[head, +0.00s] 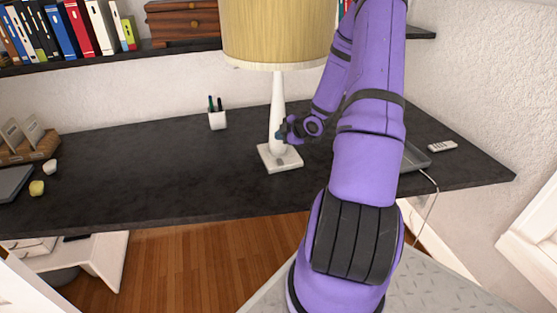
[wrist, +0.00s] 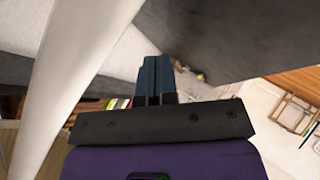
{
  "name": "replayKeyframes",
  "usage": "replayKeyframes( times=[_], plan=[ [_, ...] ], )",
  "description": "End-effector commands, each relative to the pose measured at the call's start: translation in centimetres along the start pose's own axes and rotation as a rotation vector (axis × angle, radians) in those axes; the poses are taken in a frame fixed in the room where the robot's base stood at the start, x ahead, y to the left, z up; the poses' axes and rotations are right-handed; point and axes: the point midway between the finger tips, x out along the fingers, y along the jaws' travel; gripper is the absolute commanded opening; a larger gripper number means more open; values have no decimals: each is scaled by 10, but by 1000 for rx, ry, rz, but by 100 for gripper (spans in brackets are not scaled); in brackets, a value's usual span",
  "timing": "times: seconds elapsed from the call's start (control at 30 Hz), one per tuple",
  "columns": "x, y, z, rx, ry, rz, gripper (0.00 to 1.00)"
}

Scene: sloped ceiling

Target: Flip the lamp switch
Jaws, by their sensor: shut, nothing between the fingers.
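The lamp stands on the dark desk, with a yellowish shade (head: 275,35), a white stem (head: 277,100) and a square white base (head: 267,158). The lamp's switch cannot be made out in either view. My gripper (head: 281,133) is low beside the stem, just above the base; in the head view its tips overlap the stem's lower part. In the wrist view its two dark fingers (wrist: 154,65) are together and empty. A pale post, which looks like the lamp stem (wrist: 70,75), runs slanted to their left. Whether the fingers touch the lamp cannot be told.
The desk (head: 130,165) is mostly clear to the left of the lamp. A white pen cup (head: 217,120) stands behind left. A grey tray (head: 415,157) and a white remote (head: 442,146) lie at right. A shelf (head: 105,54) with books hangs above.

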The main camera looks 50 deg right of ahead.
Motion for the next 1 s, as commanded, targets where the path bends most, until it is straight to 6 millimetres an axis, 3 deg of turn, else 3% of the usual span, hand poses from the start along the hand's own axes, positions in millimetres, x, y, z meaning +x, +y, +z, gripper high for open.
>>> replayKeyframes(
  times=[0.27, 1.0],
  plan=[
    [5, -4, 4, 0, 0, -1, 0],
    [59, -43, 43, 1, -1, -1, 0]
  ],
)
